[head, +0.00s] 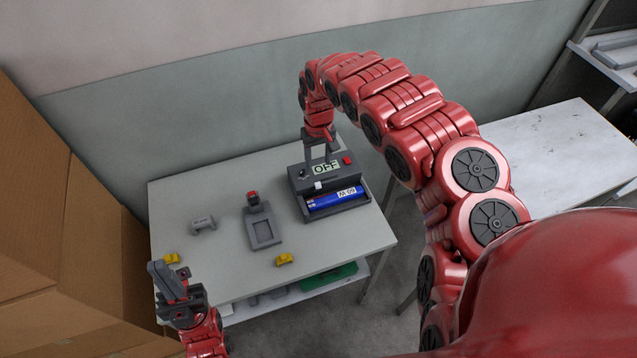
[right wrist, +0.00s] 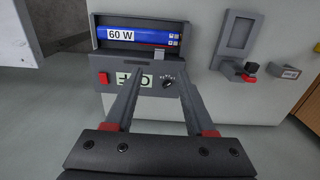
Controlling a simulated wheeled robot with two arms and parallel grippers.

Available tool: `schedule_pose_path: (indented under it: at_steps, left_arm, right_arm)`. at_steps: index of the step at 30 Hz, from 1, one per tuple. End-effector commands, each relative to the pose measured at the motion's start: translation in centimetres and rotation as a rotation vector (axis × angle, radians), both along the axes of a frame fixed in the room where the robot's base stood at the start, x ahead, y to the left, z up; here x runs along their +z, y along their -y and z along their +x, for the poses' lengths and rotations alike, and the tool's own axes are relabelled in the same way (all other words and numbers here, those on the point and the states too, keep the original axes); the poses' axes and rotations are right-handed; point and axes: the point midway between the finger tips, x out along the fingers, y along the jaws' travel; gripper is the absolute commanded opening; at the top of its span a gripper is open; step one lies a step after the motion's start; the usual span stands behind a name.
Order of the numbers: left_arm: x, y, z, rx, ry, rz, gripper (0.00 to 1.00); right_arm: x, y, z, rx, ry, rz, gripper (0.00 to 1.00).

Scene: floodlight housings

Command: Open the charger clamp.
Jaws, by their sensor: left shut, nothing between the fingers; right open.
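The charger (head: 296,184) is a dark grey box on the table, with an OFF display, a red button and a small dial. A blue bar marked 60 W (head: 335,199) lies in its front bay; it also shows in the right wrist view (right wrist: 140,35). A small pale tab (head: 319,185) sits at the bay's edge; I cannot tell for sure whether it is the clamp. My right gripper (head: 321,155) is open over the charger, its fingers framing the display in the right wrist view (right wrist: 160,75). My left gripper (head: 168,278) is shut and empty near the table's front left corner.
A grey holder with a red knob (head: 262,232) stands left of the charger. A small grey part (head: 202,224) and two yellow pieces (head: 283,259) (head: 171,258) lie nearby. Cardboard (head: 60,220) walls the left side. The table (head: 220,175) is clear behind the holder.

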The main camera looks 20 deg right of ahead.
Motion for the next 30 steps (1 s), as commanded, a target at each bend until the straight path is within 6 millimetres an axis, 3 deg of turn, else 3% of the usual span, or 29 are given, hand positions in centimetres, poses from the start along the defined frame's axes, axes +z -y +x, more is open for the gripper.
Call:
schedule_pose_path:
  at_steps: [9, 19, 30]
  left_arm:
    - [1.8, 0.0, 0.0, 0.000, 0.001, 0.000, 0.00]
    - [2.3, 0.0, 0.0, 0.000, 0.001, 0.000, 0.00]
    - [2.2, 0.0, 0.0, 0.000, 0.001, 0.000, 0.00]
  right_arm:
    - [-4.3, -0.1, 0.1, -0.002, 0.003, 0.005, 0.55]
    - [-8.5, -0.2, 0.1, -0.001, 0.004, 0.004, 0.55]
    - [-10.6, 0.1, 0.1, -0.002, 0.005, 0.000, 0.55]
